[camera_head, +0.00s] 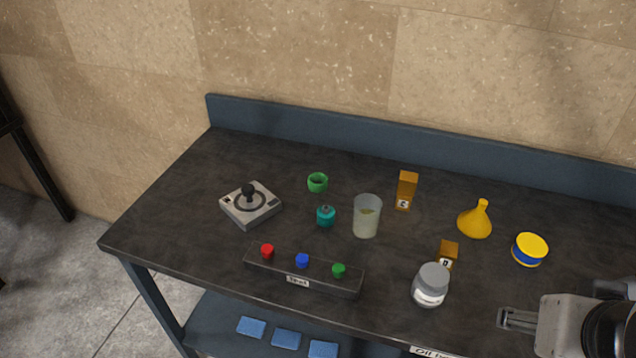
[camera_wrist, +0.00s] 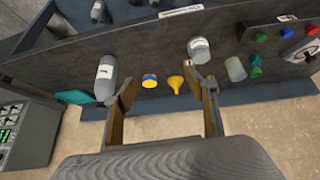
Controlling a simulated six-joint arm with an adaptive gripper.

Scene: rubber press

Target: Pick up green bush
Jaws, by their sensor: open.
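A small green ring-like piece (camera_head: 317,183), the closest match to the green bush, stands on the dark table left of centre, behind a teal piece (camera_head: 326,216). In the wrist view the green piece (camera_wrist: 256,71) is small and to the right, outside the fingers. My gripper (camera_head: 508,319) is at the lower right of the head view, far from the green piece. In the wrist view my gripper (camera_wrist: 163,90) has its two fingers wide apart with nothing held between them.
Near the green piece are a joystick box (camera_head: 250,206) and a clear beaker (camera_head: 366,218). A button panel (camera_head: 315,278), grey-lidded jar (camera_head: 430,285), orange boxes (camera_head: 407,188), yellow funnel (camera_head: 476,220) and yellow-blue tin (camera_head: 529,249) also stand here. A raised ledge (camera_head: 400,145) runs along the back.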

